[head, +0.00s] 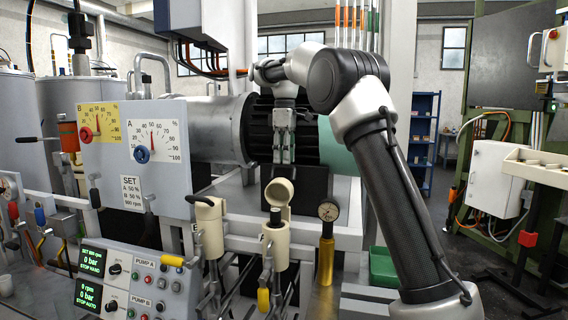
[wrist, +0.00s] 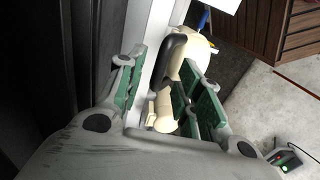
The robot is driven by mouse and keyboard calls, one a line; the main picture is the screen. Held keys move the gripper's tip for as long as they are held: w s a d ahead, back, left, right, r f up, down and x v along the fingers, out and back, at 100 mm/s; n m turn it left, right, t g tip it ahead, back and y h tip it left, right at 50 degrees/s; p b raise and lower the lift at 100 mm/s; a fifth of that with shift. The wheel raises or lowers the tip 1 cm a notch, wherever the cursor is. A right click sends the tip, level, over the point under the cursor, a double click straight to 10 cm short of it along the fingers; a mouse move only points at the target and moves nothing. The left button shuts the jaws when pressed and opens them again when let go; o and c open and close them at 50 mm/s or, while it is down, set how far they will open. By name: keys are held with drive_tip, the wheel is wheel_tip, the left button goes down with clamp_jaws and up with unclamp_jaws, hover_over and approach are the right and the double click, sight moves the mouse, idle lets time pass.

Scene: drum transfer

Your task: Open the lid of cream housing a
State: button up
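Cream housing a (head: 275,240) stands at the front centre in the head view, on the right of the two cream housings. Its round lid (head: 279,191) appears tilted up, with its hollow side toward the camera. A dark handle (head: 275,214) shows just below the lid.
The other cream housing (head: 209,228) stands to the left with a dark handle on top. A brass cylinder with a gauge (head: 327,250) stands close on the right. A gauge panel (head: 155,145) is at left, and a large motor (head: 262,130) lies behind my gripper.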

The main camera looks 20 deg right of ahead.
wheel_tip(320, 180, up, 5)
drive_tip(key=shift+w+d, duration=0.1)
drive_tip(key=shift+c, duration=0.8)
drive_tip(key=shift+n, duration=0.4)
drive_tip(key=a+r, duration=0.1)
drive_tip(key=s+a+r, duration=0.1)
drive_tip(key=a, duration=0.1)
drive_tip(key=shift+a+r, duration=0.3)
clamp_jaws()
drive_tip(key=s+a+r+n+t+h, duration=0.1)
drive_tip(key=s+a+r+n, duration=0.15)
drive_tip(key=s, duration=0.25)
drive_tip(key=s+a+r+n+t, duration=0.1)
drive_tip(key=s+a+r, duration=0.1)
drive_tip(key=s+a, duration=0.15)
drive_tip(key=n+t+h, duration=0.3)
drive_tip(key=n+t, duration=0.1)
drive_tip(key=n, duration=1)
hover_over(281, 178)
drive_tip(key=f, duration=1.3)
drive_tip(key=shift+s+a+f, duration=0.15)
drive_tip(key=shift+s+f, duration=0.1)
drive_tip(key=shift+w+d+f, duration=0.2)
drive_tip(key=shift+w+f, duration=0.05)
drive_tip(key=shift+w, duration=0.15)
